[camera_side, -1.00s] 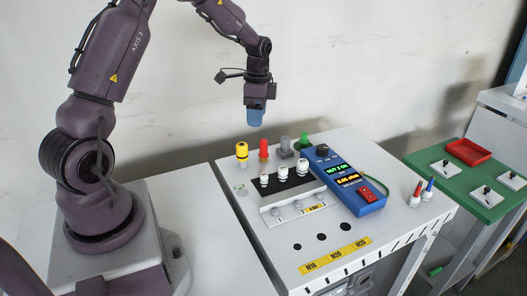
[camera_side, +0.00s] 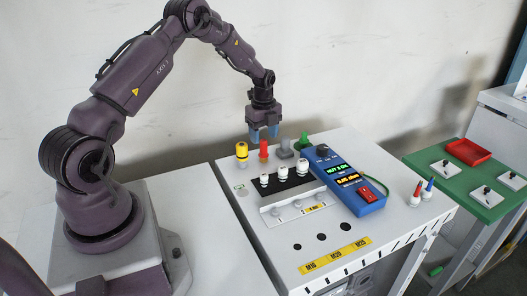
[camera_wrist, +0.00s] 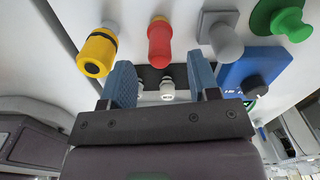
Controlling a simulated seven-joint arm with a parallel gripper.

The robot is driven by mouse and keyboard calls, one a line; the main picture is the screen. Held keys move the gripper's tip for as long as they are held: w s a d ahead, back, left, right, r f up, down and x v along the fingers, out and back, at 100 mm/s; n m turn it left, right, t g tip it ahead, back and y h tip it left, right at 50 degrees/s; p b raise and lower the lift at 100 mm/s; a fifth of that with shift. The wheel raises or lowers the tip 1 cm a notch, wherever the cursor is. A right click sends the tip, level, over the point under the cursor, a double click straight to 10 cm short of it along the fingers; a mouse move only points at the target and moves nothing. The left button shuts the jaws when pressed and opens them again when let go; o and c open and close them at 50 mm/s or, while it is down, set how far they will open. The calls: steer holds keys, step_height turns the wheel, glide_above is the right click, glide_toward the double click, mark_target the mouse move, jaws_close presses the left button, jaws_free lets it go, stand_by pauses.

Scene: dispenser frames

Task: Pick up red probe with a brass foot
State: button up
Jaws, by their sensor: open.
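A red upright piece (camera_side: 263,150) stands in a row at the back of the grey bench; it also shows in the wrist view (camera_wrist: 159,45). A second, smaller red-topped probe (camera_side: 416,192) with a pale foot stands at the bench's right side, beside a blue-topped one (camera_side: 428,188). My gripper (camera_side: 264,134) points down with blue fingers, close above the back row near the red piece. In the wrist view, my gripper (camera_wrist: 162,90) is open and empty, with the red piece ahead of the gap.
The row also holds a yellow piece (camera_side: 241,152), a grey one (camera_side: 285,149) and a green one (camera_side: 303,143). White-topped connectors (camera_side: 283,173) stand in front. A blue meter (camera_side: 346,183) lies right. A green table (camera_side: 455,185) bears a red tray (camera_side: 470,152).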

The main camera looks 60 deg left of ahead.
mark_target(264, 140)
steer(key=shift+f, duration=2.7)
steer(key=c, duration=1)
